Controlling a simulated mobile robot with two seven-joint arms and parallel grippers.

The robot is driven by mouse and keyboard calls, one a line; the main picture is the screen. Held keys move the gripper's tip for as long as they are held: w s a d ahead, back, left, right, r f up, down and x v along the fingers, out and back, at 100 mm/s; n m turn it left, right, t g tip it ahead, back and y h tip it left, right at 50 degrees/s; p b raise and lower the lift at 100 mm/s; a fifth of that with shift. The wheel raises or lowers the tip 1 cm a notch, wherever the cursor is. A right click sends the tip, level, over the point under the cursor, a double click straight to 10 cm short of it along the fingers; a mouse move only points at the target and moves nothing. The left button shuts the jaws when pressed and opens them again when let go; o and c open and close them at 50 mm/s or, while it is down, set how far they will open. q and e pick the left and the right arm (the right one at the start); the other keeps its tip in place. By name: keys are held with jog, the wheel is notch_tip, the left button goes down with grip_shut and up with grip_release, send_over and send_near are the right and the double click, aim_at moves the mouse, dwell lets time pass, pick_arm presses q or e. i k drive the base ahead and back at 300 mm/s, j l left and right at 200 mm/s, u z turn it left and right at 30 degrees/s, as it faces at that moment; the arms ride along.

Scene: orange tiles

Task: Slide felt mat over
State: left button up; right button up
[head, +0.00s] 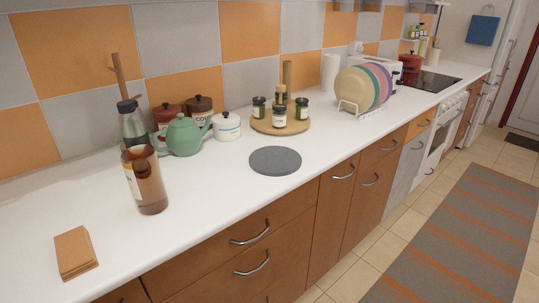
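The felt mat (275,161) is a round, dark grey disc lying flat on the white counter, near its front edge and right of the middle of the near stretch. Nothing stands on it. Neither of my grippers shows in the head view.
A round wooden board (265,125) with small jars stands behind the mat. A green teapot (184,136), a white sugar pot (227,127) and a brown bottle (145,181) stand to its left. A plate rack (362,92) is to the right.

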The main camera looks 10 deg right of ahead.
aim_at(272, 161)
jog(key=l+u, duration=0.1)
jog(key=u, duration=0.5)
jog(key=l+u, duration=0.6)
jog(key=l, duration=0.15)
jog(key=l+u, duration=0.3)
jog(key=l, duration=0.5)
jog(key=k+l, duration=0.1)
jog(key=l, duration=0.3)
jog(key=k+l+u, duration=0.1)
jog(key=l, duration=0.3)
